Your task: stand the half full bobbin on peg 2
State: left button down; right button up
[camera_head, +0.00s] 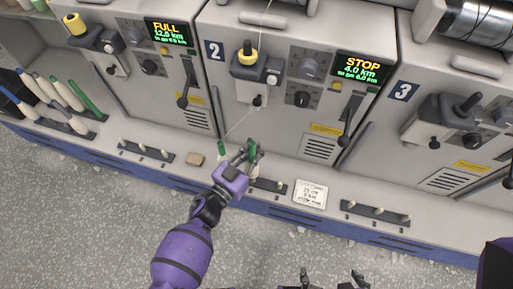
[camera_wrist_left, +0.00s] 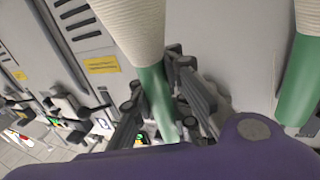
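My left gripper (camera_head: 247,155) is at station 2, over the low peg strip (camera_head: 268,185). In the left wrist view its fingers (camera_wrist_left: 160,100) lie on both sides of the green tube end (camera_wrist_left: 156,105) of a bobbin with cream yarn (camera_wrist_left: 133,28), and look closed on it. In the head view the green end (camera_head: 253,147) points up and the gripper hides most of the yarn. A second green-ended bobbin (camera_head: 221,148) stands just left; a green end also shows at the right of the wrist view (camera_wrist_left: 301,80). I cannot tell whether the held bobbin touches a peg. My right gripper (camera_head: 334,281) appears open, low in view.
Station 2's display (camera_head: 359,68) reads STOP 4.0 km. A thread runs from its yellow spool area toward the left bobbin. Bobbins fill a tray (camera_head: 97,114) at left.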

pick_arm(q)
jog(key=shift+f, duration=0.6)
jog(key=shift+s+f+b, duration=0.15)
jog(key=shift+f+b, duration=0.3)
jog(key=shift+f, duration=0.05)
jog(key=shift+w+d+f, duration=0.15)
jog(key=shift+w+f, duration=0.1)
jog(key=shift+w, duration=0.05)
jog(key=shift+b, duration=0.3)
jog(key=shift+f, duration=0.15)
jog(key=shift+w+r, duration=0.15)
jog(key=shift+r, duration=0.1)
